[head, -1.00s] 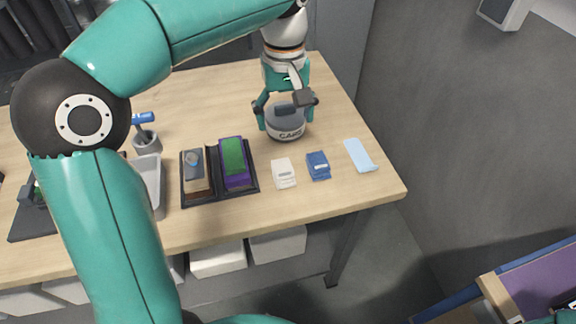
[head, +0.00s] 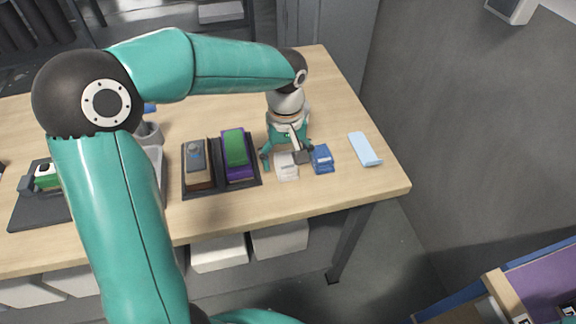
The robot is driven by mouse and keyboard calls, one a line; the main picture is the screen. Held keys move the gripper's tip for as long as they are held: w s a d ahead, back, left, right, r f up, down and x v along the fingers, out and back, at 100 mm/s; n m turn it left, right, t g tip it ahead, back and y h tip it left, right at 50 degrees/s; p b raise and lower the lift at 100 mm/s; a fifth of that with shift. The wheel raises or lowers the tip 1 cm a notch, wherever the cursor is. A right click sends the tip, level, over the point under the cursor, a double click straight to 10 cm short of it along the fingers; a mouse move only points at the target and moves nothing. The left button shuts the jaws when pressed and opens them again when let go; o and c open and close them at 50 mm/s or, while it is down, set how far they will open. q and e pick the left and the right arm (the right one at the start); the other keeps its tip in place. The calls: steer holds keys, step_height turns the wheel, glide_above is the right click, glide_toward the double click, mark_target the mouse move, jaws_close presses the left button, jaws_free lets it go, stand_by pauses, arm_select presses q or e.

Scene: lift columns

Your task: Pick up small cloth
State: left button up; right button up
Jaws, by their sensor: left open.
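Three cloth-like pieces lie in a row on the wooden table: a small white folded one (head: 286,172), a small blue folded one (head: 322,159) and a longer light blue one (head: 365,149). I cannot tell which of them the task calls the small cloth. My left gripper (head: 285,157) points down with its fingers spread at the far edge of the white piece and partly hides it. One finger is close to the blue piece. Nothing shows held in it; whether it touches the white piece is unclear. My right gripper is not in view.
A dark tray (head: 217,189) with two brush-like blocks stands left of the gripper. A grey cup (head: 149,133) and another dark tray (head: 30,215) are farther left. The wooden table (head: 345,187) is bare along its front right. A grey wall (head: 470,130) rises at right.

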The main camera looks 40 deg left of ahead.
mark_target(286, 162)
arm_select(q)
steer(key=shift+f, duration=0.75)
steer(key=c, duration=1.2)
steer(key=shift+r, duration=0.15)
step_height(286, 162, up, 20)
steer(key=p, duration=0.2)
